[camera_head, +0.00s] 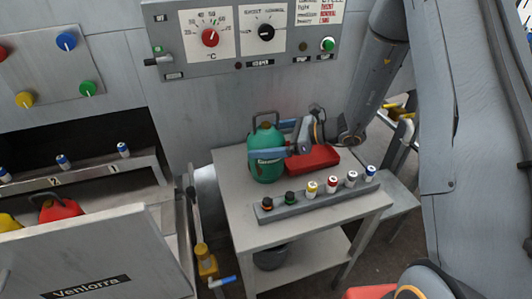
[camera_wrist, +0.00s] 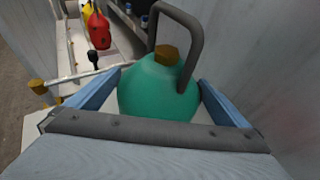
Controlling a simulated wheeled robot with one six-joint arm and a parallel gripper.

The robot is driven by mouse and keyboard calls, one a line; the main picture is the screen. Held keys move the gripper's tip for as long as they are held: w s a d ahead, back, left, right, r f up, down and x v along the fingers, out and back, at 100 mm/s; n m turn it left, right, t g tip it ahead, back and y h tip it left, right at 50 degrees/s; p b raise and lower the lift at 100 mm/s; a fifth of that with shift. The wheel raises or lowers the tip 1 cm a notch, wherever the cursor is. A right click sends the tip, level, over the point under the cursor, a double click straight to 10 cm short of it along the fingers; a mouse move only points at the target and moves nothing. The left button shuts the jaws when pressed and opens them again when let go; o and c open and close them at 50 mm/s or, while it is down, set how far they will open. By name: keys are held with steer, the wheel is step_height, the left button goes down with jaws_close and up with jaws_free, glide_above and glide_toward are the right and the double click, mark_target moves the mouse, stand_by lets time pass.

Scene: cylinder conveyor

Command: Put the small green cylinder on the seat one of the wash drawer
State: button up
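A green canister (camera_head: 264,168) with a dark handle and brown cap stands upright on the grey table (camera_head: 235,205). My gripper (camera_head: 262,142) reaches in from the right, with one blue finger across the canister's front. In the wrist view the canister (camera_wrist: 158,92) fills the space between the two blue fingers (camera_wrist: 160,84); whether they press on it I cannot tell. The wash drawer (camera_head: 120,235), marked "Venlorra", is pulled out at left. A red canister (camera_head: 60,209) and a partly visible yellow one (camera_head: 9,221) are in it. Labels 2 and 1 (camera_head: 113,169) mark the ledge behind.
A red object (camera_head: 312,158) lies right of the canister, beside my arm. A control panel (camera_head: 240,38) is on the wall. A yellow-and-blue fitting (camera_head: 207,264) stands between drawer and table.

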steer(key=shift+r, duration=0.1)
steer(key=c, duration=1.7)
steer(key=shift+c, duration=0.2)
